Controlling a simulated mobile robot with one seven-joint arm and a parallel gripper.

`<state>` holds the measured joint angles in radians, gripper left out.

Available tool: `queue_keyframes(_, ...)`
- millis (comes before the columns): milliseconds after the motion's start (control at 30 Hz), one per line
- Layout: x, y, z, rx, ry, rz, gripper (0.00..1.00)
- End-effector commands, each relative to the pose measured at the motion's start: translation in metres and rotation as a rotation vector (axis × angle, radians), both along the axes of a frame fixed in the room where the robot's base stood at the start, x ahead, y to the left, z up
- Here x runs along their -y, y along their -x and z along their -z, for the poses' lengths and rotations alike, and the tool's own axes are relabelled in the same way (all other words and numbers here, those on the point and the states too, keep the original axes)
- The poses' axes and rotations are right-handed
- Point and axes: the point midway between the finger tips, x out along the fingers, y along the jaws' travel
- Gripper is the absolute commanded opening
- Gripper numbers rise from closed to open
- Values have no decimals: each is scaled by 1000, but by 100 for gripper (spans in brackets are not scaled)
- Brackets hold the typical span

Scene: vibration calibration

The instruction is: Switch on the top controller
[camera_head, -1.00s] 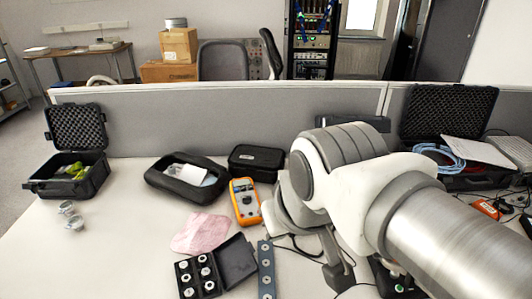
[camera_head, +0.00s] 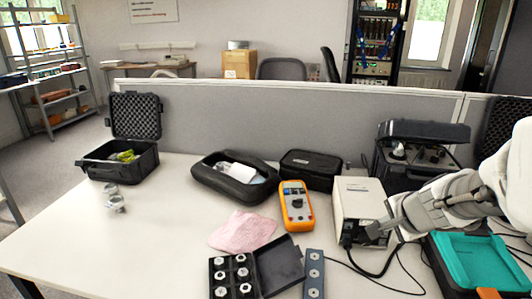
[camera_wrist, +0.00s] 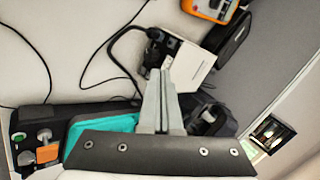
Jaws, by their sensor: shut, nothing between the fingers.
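A white box-shaped unit (camera_head: 358,198), which looks like the controller, stands on the table right of the orange multimeter. A black plug and cable (camera_head: 347,236) are at its near face. No switch can be made out clearly. My gripper (camera_head: 374,232) is by the right part of that near face, fingers together and empty; I cannot tell whether they touch it. In the wrist view my shut fingers (camera_wrist: 160,78) point toward the lower edge of the white unit (camera_wrist: 192,66), next to the black plug (camera_wrist: 153,34). No second unit is visible under it.
The orange multimeter (camera_head: 297,206) and a black pouch (camera_head: 311,168) lie left of the unit. A dark case with a teal panel (camera_head: 474,260) is at right, and an open black case (camera_head: 410,160) behind. Loose cables cross the table. The left front table is clear.

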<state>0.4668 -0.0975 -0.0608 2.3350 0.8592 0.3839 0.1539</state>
Motion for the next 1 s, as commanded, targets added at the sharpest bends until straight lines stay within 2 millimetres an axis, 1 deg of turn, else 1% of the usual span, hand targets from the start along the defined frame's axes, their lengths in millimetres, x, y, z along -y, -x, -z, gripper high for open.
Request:
queue_keyframes(33, 21, 4, 17, 17, -40, 92, 0)
queue_keyframes(100, 41, 8, 24, 41, -83, 189, 0)
queue_keyframes(233, 62, 14, 31, 68, -131, 295, 0)
queue_keyframes(367, 68, 12, 36, 77, -145, 322, 0)
queue_keyframes(467, 69, 5, 46, 75, -144, 320, 0)
queue_keyframes(867, 81, -51, 108, 74, -143, 317, 0)
queue_keyframes(933, 83, -62, 104, 76, -143, 316, 0)
queue_keyframes(1000, 85, -71, 104, 76, -144, 316, 0)
